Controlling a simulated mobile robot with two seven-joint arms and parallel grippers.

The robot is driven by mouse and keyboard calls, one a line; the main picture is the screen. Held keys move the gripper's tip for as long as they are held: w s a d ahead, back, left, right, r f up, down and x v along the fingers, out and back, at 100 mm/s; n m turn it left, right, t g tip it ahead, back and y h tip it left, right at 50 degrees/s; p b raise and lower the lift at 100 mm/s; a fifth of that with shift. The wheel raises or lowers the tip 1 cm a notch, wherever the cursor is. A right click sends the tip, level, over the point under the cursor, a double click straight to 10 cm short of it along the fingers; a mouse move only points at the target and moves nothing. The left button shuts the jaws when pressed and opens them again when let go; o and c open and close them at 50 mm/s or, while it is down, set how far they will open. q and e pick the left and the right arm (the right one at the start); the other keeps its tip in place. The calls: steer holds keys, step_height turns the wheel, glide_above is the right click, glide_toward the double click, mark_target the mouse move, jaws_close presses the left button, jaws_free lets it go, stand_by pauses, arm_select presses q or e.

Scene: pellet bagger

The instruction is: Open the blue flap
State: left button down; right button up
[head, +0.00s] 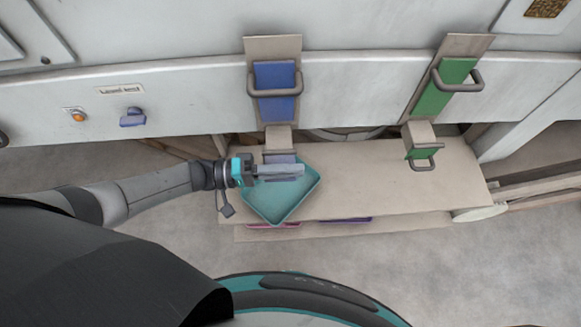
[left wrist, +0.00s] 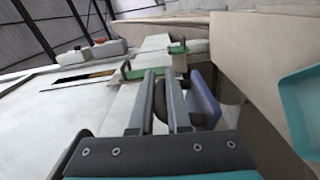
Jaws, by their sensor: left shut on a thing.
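The blue flap (head: 280,158) hangs at the mouth of a beige chute below the machine's front panel. It also shows in the left wrist view as a blue plate (left wrist: 205,100) just right of the fingers. My left gripper (head: 301,170) reaches in from the left, in front of this flap. Its fingers (left wrist: 162,80) are shut on the blue flap's grey handle (left wrist: 179,105), which the fingers mostly hide in the head view. How far the flap is tilted is hard to tell. My right gripper is not in view.
A teal tray (head: 277,213) sits on the beige shelf (head: 380,190) under the gripper. Above is a blue slide plate (head: 275,77) with a handle. To the right are a green slide plate (head: 443,86) and a green flap (head: 422,151). The shelf's middle is clear.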

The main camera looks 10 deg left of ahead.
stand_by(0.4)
arm_select(q)
steer(key=c, duration=1.2)
jaws_free()
steer(key=shift+o, duration=0.2)
steer(key=shift+a, duration=0.15)
steer(key=b+v, duration=0.3)
steer(key=v, duration=1.2)
steer(key=shift+r, duration=0.1)
